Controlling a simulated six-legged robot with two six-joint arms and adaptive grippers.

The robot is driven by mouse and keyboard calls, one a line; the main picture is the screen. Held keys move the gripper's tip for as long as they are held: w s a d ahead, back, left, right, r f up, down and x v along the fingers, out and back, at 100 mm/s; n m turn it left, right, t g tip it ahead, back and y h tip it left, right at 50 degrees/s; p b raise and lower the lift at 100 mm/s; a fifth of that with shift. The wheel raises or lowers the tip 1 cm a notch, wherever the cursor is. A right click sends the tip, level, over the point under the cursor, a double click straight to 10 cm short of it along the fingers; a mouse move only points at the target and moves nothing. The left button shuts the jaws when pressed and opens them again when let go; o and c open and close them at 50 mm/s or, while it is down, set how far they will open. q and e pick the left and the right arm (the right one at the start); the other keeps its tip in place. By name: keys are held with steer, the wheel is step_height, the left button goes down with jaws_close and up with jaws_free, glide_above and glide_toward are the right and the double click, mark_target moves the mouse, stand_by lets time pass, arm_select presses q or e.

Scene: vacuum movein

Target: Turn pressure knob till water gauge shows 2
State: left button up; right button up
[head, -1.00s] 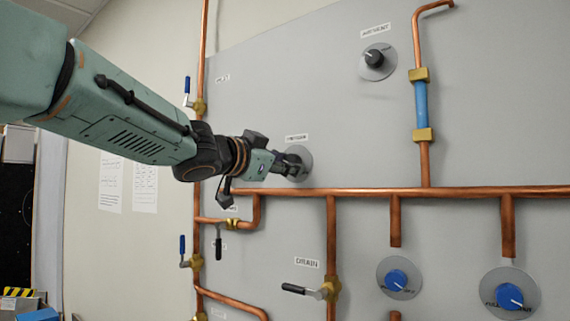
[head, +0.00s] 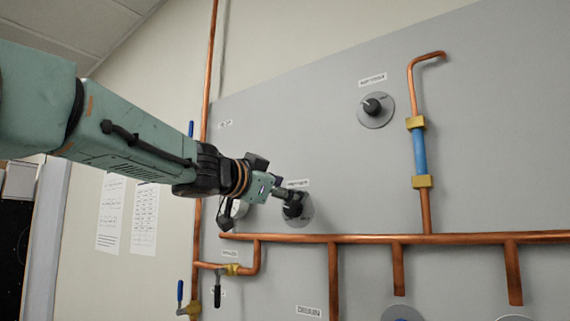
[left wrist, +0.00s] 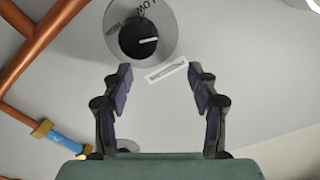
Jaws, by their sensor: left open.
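The pressure knob is a dark knob on a grey round plate (head: 307,213), under a small label, on the grey panel. In the left wrist view the black knob (left wrist: 143,40) shows whole, with a white pointer line and printing on its plate. My left gripper (head: 290,198) is in front of the knob, partly covering it. In the left wrist view its two fingers (left wrist: 160,80) are spread with nothing between them, and the knob appears above their tips. A pale round thing (head: 236,208), perhaps the water gauge, is mostly hidden behind my wrist; no reading shows. My right gripper is out of view.
Another black knob (head: 372,107) sits higher on the panel (head: 300,130). A copper pipe (head: 450,237) runs across below the pressure knob, and one with a blue section (head: 420,153) rises at right. A valve lever (head: 217,296) is below my wrist. Papers (head: 128,213) hang on the wall.

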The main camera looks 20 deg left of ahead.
arm_select(q)
steer(key=r, duration=0.4)
steer(key=shift+w+r, duration=0.2)
steer(key=shift+s+r, duration=0.15)
steer(key=shift+r, duration=0.65)
steer(key=shift+f, duration=0.1)
